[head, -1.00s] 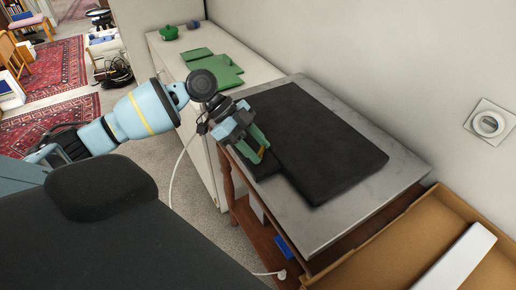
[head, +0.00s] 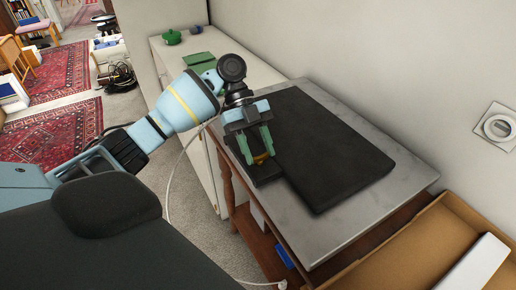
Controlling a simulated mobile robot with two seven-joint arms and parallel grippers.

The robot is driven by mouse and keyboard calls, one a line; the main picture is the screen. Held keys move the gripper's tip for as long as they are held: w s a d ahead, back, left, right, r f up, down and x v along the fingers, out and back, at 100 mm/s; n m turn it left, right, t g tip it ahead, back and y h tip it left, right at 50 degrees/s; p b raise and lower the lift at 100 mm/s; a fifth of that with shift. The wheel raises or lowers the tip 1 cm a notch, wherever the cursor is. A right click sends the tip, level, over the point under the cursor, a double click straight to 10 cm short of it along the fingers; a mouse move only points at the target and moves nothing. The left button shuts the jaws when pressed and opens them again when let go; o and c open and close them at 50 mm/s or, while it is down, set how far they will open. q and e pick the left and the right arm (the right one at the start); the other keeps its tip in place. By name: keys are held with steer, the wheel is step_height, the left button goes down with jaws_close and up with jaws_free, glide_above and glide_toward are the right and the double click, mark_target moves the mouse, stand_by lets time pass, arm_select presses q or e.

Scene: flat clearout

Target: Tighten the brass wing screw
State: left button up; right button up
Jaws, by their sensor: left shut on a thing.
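The brass wing screw (head: 261,158) is a small gold-coloured piece low between the green fingertips of my left gripper (head: 257,156). It sits at the small black block (head: 266,174) on the left of a large black slab (head: 335,155). My left gripper points down and is shut on the screw, with a finger on each side. The fingers hide part of the screw, and I cannot see its thread or how deep it sits. My right gripper is not in view.
The slab lies on a grey stone-topped table (head: 342,232) against the wall. An open brown box (head: 400,265) stands at the lower right. A white cabinet (head: 178,62) with green items is behind. A white cable hangs along the table's left side.

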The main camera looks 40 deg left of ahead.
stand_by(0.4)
arm_select(q)
steer(key=o, duration=1)
steer(key=v, duration=0.6)
steer(key=shift+w+a+r, duration=0.1)
steer(key=shift+a+r, duration=0.05)
steer(key=shift+a, duration=0.05)
steer(key=shift+w+a+r, duration=0.15)
steer(key=shift+a+r, duration=0.3)
steer(key=shift+f, duration=0.1)
